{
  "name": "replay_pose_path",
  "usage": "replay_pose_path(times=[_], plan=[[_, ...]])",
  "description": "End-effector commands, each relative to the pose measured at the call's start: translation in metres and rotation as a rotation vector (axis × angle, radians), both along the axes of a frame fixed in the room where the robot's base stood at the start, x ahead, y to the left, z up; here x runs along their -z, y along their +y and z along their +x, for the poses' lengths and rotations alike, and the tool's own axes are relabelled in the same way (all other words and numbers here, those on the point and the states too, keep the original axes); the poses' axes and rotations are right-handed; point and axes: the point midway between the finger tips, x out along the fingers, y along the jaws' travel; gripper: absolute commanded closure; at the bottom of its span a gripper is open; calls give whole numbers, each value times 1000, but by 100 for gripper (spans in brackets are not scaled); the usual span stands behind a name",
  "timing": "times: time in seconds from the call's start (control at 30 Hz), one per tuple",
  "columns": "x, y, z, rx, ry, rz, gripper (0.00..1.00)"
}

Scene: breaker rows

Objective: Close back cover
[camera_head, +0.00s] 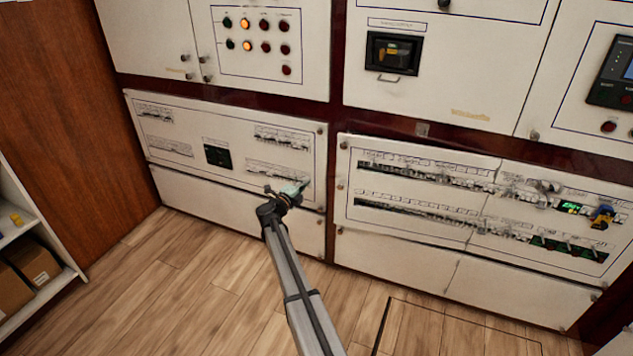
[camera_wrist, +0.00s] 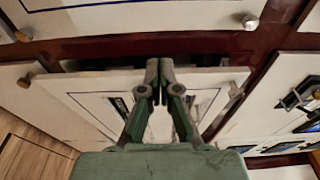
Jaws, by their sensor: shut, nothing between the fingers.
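A white lower-left cover panel (camera_head: 185,128) with breaker-row windows and a small dark screen shows in the head view. Its top edge has a dark strip above it; I cannot tell whether it stands fully flush. In the wrist view a white panel (camera_wrist: 85,84) with a dark outline lies behind my fingers, with a dark gap along part of its top edge. My gripper (camera_head: 301,187) is at the lower right part of the lower-left panel in the head view. In the wrist view my gripper (camera_wrist: 159,72) has its fingertips together and empty. Contact with the panel cannot be told.
Upper cabinets (camera_head: 270,75) carry lamps and knobs. A white shelf (camera_head: 50,285) with boxes is at the far left. The wooden floor (camera_head: 190,275) in front is clear.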

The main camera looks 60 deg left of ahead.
Motion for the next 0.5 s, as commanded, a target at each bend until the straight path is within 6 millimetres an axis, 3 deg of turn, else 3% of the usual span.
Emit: replay_pose_path(times=[0.07,0.3,0.4,0.5], plan=[[-2,-13,15,17,-2,9,100],[-42,-109,43,-42,-4,32,100],[-57,-136,38,-119,-4,27,100],[-65,-146,25,-200,-2,15,100]])
